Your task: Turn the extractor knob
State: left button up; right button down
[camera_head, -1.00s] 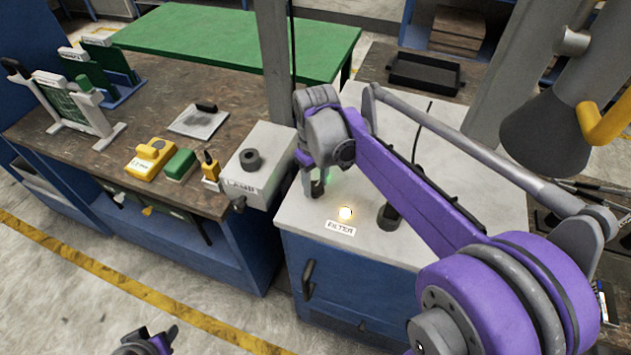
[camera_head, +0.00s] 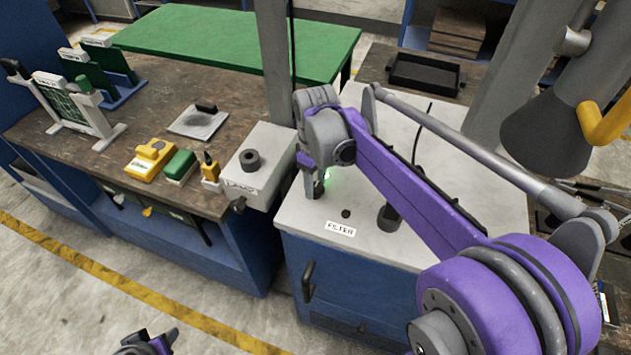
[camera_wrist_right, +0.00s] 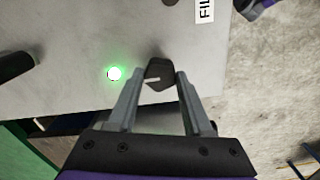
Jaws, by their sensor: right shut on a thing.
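The extractor knob (camera_wrist_right: 158,70) is a small dark knob with a white pointer line, on the grey top of the blue cabinet (camera_head: 350,264). In the right wrist view it sits between the fingertips of my right gripper (camera_wrist_right: 160,76), which is shut on it. The pointer line lies nearly level across that picture. In the head view my right gripper (camera_head: 314,187) reaches down to the cabinet top and mostly hides the knob. A green light (camera_wrist_right: 115,73) glows beside the knob. My left gripper (camera_head: 150,343) shows only partly at the bottom edge, and its jaws are unclear.
A FILTER label (camera_head: 340,229) and a small dark unlit lamp (camera_head: 346,213) are in front of the gripper. A dark cylinder (camera_head: 388,217) stands to their right. A grey box with a round knob (camera_head: 250,160) stands on the left bench. A lamp hood (camera_head: 545,135) hangs at right.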

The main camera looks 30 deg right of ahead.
aim_at(316, 187)
jog(key=shift+c, duration=1.5)
grip_release()
notch_tip(316, 187, up, 11)
jog(key=shift+p, duration=0.3)
jog(key=shift+s+f, duration=0.1)
jog(key=shift+f, duration=0.05)
